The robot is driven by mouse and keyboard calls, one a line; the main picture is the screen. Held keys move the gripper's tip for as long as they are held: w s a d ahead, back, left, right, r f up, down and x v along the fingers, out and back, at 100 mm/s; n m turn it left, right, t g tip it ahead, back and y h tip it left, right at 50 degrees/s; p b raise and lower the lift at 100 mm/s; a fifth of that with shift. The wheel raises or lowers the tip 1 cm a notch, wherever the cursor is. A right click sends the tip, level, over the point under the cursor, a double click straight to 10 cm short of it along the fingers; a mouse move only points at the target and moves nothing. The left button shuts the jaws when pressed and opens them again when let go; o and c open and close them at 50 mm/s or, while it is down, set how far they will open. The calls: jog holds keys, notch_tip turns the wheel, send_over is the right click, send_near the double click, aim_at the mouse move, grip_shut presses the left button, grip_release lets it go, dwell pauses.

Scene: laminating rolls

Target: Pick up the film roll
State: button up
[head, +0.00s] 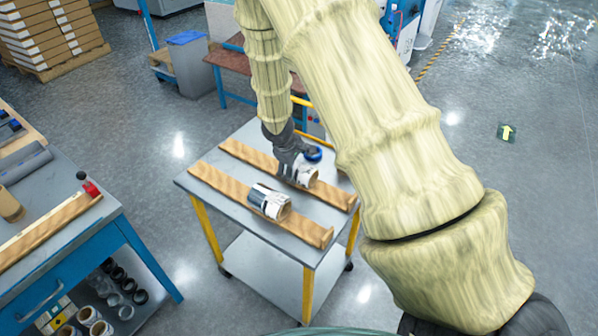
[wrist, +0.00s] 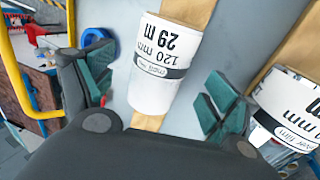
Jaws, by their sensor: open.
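A white film roll with a dark band and black print, "29 m" and "120 mm", lies on the wooden rail in the wrist view (wrist: 160,62). It also shows in the head view (head: 306,177), partly hidden by my gripper. My gripper (head: 292,163) is over this roll, pointing down. In the wrist view its green-padded fingers stand open on either side of the roll, with visible gaps. A second white roll (head: 268,202) lies on the nearer rail, and its edge shows at the right of the wrist view (wrist: 290,108).
The rolls are on a grey cart top (head: 240,155) with yellow legs and two wooden rails (head: 215,181). A blue ring (head: 313,153) is near the far edge. A blue workbench (head: 90,225) stands at left, with open floor between.

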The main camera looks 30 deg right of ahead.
aim_at(298, 168)
jog(key=shift+p+x, duration=0.4)
jog(key=shift+x, duration=1.55)
jog(key=c, duration=1.2)
